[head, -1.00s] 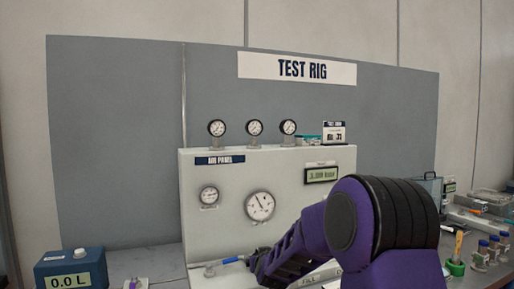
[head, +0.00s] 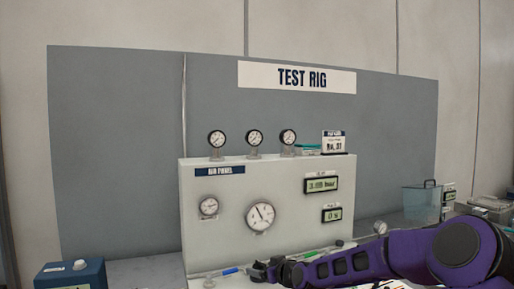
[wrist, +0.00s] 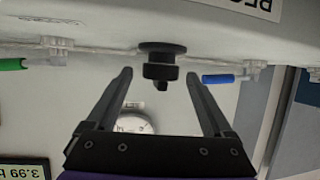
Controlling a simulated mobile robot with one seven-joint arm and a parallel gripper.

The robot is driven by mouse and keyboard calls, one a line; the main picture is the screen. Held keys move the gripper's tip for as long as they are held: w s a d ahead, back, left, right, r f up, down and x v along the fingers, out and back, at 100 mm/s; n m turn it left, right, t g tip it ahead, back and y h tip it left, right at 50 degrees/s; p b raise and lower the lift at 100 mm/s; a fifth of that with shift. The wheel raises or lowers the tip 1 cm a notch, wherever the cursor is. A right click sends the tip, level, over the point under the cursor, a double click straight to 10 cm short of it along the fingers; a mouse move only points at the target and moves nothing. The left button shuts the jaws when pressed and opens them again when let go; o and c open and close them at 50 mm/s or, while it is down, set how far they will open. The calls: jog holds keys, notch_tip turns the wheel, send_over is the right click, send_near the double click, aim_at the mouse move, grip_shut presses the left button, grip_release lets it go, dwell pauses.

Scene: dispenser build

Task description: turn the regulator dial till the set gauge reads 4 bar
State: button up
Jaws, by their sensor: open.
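The regulator dial, a black stepped knob (wrist: 162,62), sticks out at the top middle of the wrist view. My gripper (wrist: 158,75) is open, with one finger on each side of the knob's end and a visible gap on both sides. In the head view my gripper (head: 262,272) is low in front of the air panel, and the dial cannot be made out there. A large round gauge (head: 260,217) has its needle pointing up and left; its numbers are too small to read. A digital readout (head: 321,184) seems to show about 3.99 bar; it also shows partly in the wrist view (wrist: 24,170).
A blue lever (wrist: 218,79) and a green lever (wrist: 12,64) flank the dial. A second readout (head: 332,215) shows 0 s. A blue box (head: 72,273) stands at left.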

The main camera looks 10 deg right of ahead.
jog(key=shift+w+d+r+n+g+y+p, duration=0.15)
jog(key=shift+n+g+y+p, duration=0.25)
jog(key=shift+n+y+p, duration=0.35)
jog(key=shift+d+f+n+g+y+p, duration=0.15)
jog(key=shift+n+g+y+p, duration=0.25)
jog(key=shift+n+y+p, duration=0.3)
jog(key=v, duration=1.7)
jog(key=a+f+g+h+p, duration=0.15)
jog(key=a+g, duration=0.25)
jog(key=a, duration=0.9)
jog(key=w+h, duration=0.1)
jog(key=w, duration=0.2)
jog(key=w+d+t+h+b, duration=0.1)
jog(key=w, duration=0.3)
jog(key=w+d+n+t+h, duration=0.1)
jog(key=w+h, duration=0.1)
jog(key=w, duration=0.1)
jog(key=shift+w+f, duration=0.1)
jog(key=shift+w, duration=0.1)
jog(key=w+r+t+h, duration=0.1)
jog(key=w+r+t, duration=0.1)
jog(key=w+r, duration=0.35)
notch_tip(320, 180, up, 25)
jog(key=n+t+h+b, duration=0.1)
jog(key=n+t, duration=0.1)
jog(key=t, duration=0.4)
send_over(259, 263)
jog(key=w, duration=0.1)
jog(key=shift+a, duration=0.2)
jog(key=shift+a+r, duration=0.1)
